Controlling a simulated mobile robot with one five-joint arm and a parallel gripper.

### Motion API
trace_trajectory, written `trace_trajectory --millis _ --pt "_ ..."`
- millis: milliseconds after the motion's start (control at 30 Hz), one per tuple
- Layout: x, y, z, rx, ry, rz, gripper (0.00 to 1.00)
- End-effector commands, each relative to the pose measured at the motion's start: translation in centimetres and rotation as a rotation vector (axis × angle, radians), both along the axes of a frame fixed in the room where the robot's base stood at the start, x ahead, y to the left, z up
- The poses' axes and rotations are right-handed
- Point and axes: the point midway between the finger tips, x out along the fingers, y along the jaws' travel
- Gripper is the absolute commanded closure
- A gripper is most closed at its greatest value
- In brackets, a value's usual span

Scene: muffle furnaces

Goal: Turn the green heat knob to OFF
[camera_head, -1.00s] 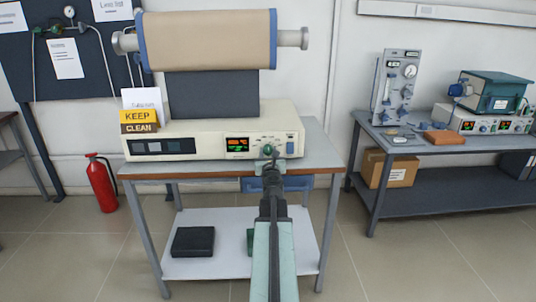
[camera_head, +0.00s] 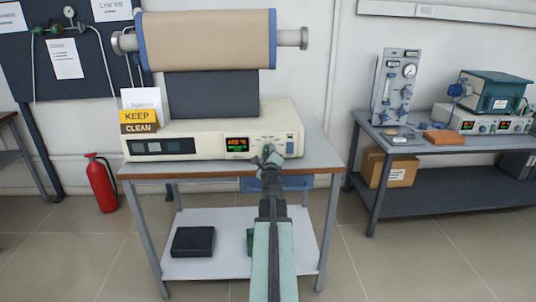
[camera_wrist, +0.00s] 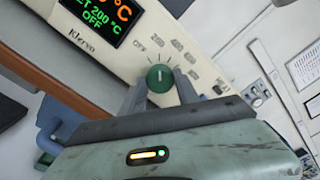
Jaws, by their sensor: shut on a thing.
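The green heat knob (camera_wrist: 160,78) sits on the cream furnace's control panel (camera_wrist: 110,55). In the wrist view its pale pointer line points up, near the 200 mark; the OFF mark (camera_wrist: 138,43) is left of it. The furnace display (camera_wrist: 103,14) reads SET 200 °C with OFF below. My gripper (camera_wrist: 161,95) is shut on the knob, one finger on each side.
The furnace stands on a grey table (camera_head: 318,150). A yellow KEEP CLEAN sign (camera_head: 138,121) stands at the left. A red extinguisher (camera_head: 102,183) is on the floor left.

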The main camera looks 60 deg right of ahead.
Motion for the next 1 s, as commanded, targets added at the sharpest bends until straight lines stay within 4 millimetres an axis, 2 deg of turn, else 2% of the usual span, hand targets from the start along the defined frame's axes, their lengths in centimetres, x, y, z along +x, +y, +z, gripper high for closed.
trace_trajectory --millis 500,1000 --pt "0.02 0.17 -0.13 -0.24 0.336 0.002 1.0" --pt "0.02 0.15 -0.16 -0.321 0.448 0.002 1.0"
